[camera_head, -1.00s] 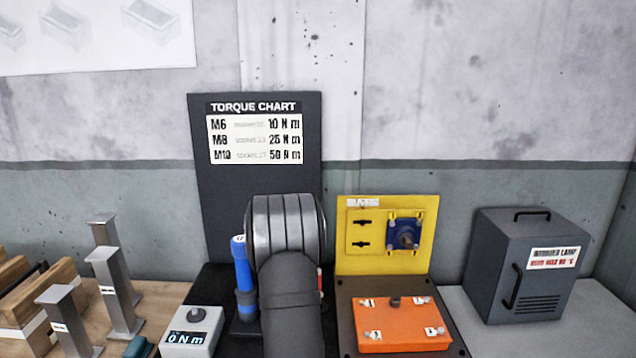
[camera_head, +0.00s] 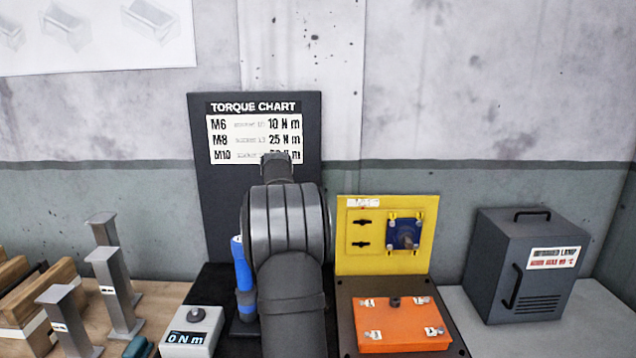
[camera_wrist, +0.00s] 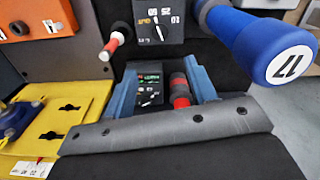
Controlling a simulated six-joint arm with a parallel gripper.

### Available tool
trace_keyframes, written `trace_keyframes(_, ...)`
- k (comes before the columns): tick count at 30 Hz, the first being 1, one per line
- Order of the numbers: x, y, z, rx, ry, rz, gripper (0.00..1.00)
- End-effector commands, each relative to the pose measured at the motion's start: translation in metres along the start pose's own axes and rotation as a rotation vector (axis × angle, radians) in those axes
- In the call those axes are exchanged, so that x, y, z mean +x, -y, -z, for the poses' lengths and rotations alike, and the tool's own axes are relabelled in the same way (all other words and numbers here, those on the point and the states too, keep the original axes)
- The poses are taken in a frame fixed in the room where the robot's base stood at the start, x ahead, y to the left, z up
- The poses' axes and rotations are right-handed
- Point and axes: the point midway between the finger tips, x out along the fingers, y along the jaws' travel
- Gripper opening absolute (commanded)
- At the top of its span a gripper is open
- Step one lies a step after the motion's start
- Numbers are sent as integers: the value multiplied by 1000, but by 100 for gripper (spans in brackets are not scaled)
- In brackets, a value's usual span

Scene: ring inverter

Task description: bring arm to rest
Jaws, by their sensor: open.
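My gripper (camera_wrist: 160,75) shows in the wrist view with its two blue-grey fingers apart. A small dark display and a red and grey tool part show in the gap between them, and I see nothing clearly gripped. In the head view my dark arm stands in front of the torque chart (camera_head: 253,108), with a dark end part over its lowest row; the fingers cannot be made out there.
A blue-handled tool (camera_head: 244,280) stands close left of my arm; a blue handle marked 17 (camera_wrist: 265,45) shows at right in the wrist view. The yellow panel (camera_head: 385,260), orange box (camera_head: 400,325) and grey lamp cabinet (camera_head: 520,265) stand right. A 0 N m display box (camera_head: 190,330) and grey posts (camera_head: 112,290) stand left.

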Motion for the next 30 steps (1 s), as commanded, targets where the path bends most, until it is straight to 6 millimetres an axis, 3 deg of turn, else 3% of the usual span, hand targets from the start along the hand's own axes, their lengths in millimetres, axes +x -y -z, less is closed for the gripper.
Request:
trace_keyframes(5, -37, 0, 0, 0, -4, 0, 52)
trace_keyframes(9, -2, 0, -1, 0, 5, 0, 52)
trace_keyframes(30, 139, 0, -1, 0, 5, 0, 52)
